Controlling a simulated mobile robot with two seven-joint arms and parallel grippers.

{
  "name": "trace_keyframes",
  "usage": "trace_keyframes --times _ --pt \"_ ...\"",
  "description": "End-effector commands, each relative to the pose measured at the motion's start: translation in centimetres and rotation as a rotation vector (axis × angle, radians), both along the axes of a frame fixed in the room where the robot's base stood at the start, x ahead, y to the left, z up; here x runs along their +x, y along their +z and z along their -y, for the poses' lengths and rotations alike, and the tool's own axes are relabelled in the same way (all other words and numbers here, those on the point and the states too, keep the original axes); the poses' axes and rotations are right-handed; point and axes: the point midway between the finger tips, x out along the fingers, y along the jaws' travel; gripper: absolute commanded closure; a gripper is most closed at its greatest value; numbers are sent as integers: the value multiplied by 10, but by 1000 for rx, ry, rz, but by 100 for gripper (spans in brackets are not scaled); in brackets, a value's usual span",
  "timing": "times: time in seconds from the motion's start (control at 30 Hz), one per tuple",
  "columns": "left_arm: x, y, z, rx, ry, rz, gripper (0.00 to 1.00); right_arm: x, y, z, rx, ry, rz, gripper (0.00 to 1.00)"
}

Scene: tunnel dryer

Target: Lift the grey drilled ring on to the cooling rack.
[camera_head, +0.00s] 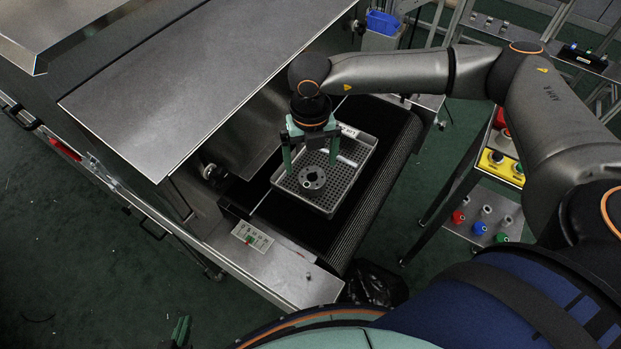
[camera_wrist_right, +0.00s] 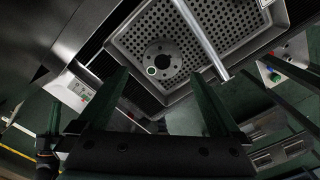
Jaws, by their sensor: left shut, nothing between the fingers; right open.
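The grey drilled ring (camera_head: 312,178) lies flat in a grey perforated tray (camera_head: 328,208) on the dryer's belt. It has a centre hole and several small holes around it. In the right wrist view the ring (camera_wrist_right: 161,60) lies beyond my fingertips, with a small greenish-white round spot at its near side. My right gripper (camera_head: 311,167) is open, pointing down above the tray, one finger on each side of the ring; its fingers also show in the wrist view (camera_wrist_right: 160,76). My left gripper (camera_head: 181,329) is shut and empty at the bottom edge, away from the tray. A shelved metal frame (camera_head: 490,27) at upper right may be the cooling rack.
A pale rod (camera_head: 347,160) lies in the tray beside the ring; it shows long in the wrist view (camera_wrist_right: 201,38). The dryer's metal hood (camera_head: 190,75) overhangs at left. A stand with coloured knobs (camera_head: 485,215) is at right. A blue bin (camera_head: 382,22) sits behind.

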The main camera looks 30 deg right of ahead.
Motion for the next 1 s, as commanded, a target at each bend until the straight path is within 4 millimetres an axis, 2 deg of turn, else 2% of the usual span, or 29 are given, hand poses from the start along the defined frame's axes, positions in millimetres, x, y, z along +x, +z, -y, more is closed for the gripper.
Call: trace_keyframes --times 0.1,0.27,0.6,0.87,1.0 --pt "0 2 1 -1 0 0 100 0 -15 0 -1 0 -1 0" --pt "0 3 1 -1 0 -1 100 0 -25 1 -1 0 0 0" --pt "-1 9 1 -2 1 -1 100 0 -70 5 -1 0 0 0" --pt "-1 9 1 -2 1 -1 100 0 -74 5 1 0 1 0" --pt "-1 9 1 -2 1 -2 100 0 -73 5 1 0 1 14"
